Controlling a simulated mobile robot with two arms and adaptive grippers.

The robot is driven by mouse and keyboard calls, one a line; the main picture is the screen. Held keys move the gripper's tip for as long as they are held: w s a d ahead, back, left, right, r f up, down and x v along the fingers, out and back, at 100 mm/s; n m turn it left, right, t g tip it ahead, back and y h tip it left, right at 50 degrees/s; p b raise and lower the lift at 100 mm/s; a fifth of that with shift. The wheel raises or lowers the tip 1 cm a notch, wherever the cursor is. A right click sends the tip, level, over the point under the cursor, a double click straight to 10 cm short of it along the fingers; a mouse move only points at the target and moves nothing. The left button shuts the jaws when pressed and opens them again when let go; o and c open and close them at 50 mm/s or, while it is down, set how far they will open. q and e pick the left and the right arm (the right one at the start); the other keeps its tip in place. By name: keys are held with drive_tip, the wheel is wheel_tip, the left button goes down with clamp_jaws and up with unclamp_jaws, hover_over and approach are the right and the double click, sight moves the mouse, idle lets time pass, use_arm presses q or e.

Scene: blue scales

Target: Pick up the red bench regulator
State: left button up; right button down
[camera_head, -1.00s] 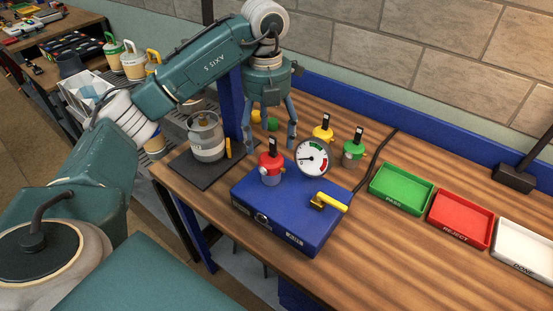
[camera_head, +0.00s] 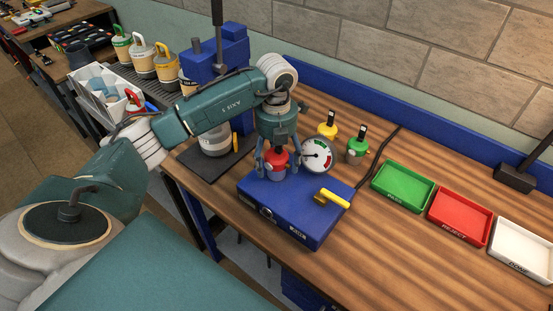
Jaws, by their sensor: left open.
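The red bench regulator (camera_head: 277,160) stands upright on the blue test box (camera_head: 290,212), left of the round pressure gauge (camera_head: 317,155). My left gripper (camera_head: 277,170) points down over the regulator, with one finger on its left and one on its right. The fingers are open, and I cannot tell whether they touch it. The regulator's top is hidden by the gripper. My right gripper is not in view.
A yellow lever (camera_head: 332,198) sits on the box's right side. Yellow (camera_head: 327,130) and green (camera_head: 356,152) regulators stand behind. Green (camera_head: 403,187), red (camera_head: 460,217) and white (camera_head: 522,247) trays lie to the right. A grey cylinder (camera_head: 214,142) stands left on a dark plate.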

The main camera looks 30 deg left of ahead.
use_arm(q)
drive_tip(key=c, duration=1.5)
drive_tip(key=shift+c, duration=0.2)
